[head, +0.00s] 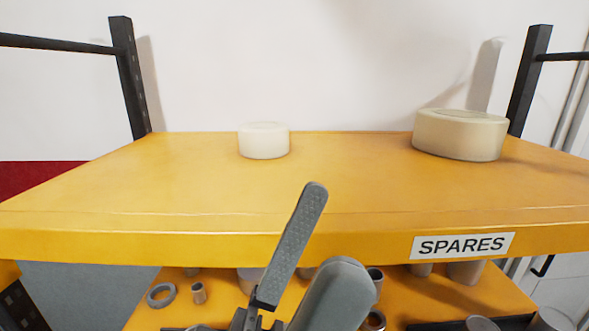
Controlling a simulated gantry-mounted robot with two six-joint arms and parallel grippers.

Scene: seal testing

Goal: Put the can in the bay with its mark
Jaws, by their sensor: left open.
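I cannot make out for sure which thing is the can, and no bay with a mark shows clearly. A short white cylinder (263,141) stands towards the back of the yellow upper shelf (200,195). My left gripper (329,228) is open in front of the shelf's front edge, with nothing seen between its fingers. It hides part of the lower level. My right gripper is not in view.
A wide cream roll (460,135) lies at the upper shelf's back right. A "SPARES" label (463,246) is on the front edge. On the lower level are a grey ring (161,295), a small cylinder (199,293) and several more round parts. The upper shelf's middle is clear.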

